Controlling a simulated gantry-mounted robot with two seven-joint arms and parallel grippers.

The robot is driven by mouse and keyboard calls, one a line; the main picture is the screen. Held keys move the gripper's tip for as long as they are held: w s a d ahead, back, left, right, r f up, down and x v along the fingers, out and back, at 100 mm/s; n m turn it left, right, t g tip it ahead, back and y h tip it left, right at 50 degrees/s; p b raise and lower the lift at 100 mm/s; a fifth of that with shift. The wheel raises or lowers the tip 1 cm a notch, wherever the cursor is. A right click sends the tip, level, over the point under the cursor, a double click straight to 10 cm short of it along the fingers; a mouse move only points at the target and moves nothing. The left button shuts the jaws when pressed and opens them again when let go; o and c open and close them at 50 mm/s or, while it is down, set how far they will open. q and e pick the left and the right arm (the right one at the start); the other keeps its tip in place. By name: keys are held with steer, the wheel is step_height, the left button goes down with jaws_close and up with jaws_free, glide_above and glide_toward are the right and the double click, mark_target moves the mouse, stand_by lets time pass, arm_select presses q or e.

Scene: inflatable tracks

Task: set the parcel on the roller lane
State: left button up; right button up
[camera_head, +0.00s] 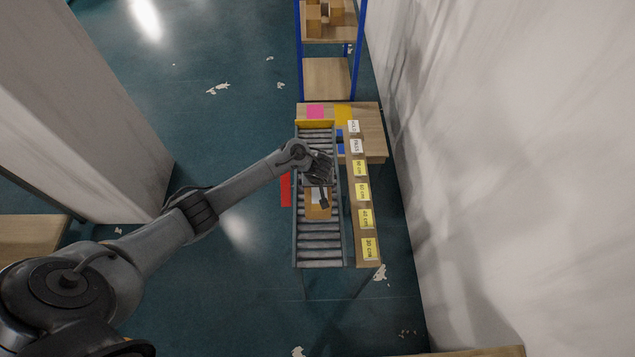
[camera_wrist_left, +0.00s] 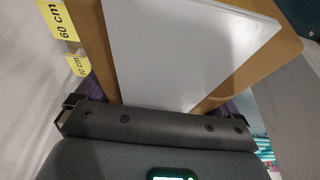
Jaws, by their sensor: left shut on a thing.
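The parcel (camera_head: 316,211) is a brown box over the near half of the roller lane (camera_head: 319,245), in line with it. My left gripper (camera_head: 322,192) comes in from the left above the lane and is shut on the parcel. In the left wrist view the parcel (camera_wrist_left: 275,62) fills the space in front of the gripper, with a large white label on its face. The fingertips are mostly hidden there. I cannot tell whether the parcel touches the rollers. My right gripper is not in view.
A wooden strip with yellow distance labels (camera_head: 362,192) runs along the lane's right side. A wooden table (camera_head: 372,146) stands at the lane's far end, with a blue-framed shelf (camera_head: 327,78) behind it. White walls (camera_head: 470,180) rise on the right and left.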

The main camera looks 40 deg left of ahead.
arm_select(q)
step_height(320, 180, down, 3)
steer(key=shift+r+b, duration=0.15)
steer(key=shift+b, duration=0.55)
steer(key=shift+f+b, duration=0.6)
steer(key=shift+f, duration=0.8)
steer(key=o, duration=1.4)
steer(key=shift+c, duration=0.2)
steer(key=p+v, duration=0.4)
steer(key=v, duration=0.6)
steer(key=shift+f, duration=0.1)
steer(key=shift+s+d+r, duration=0.1)
steer(key=shift+r, duration=0.3)
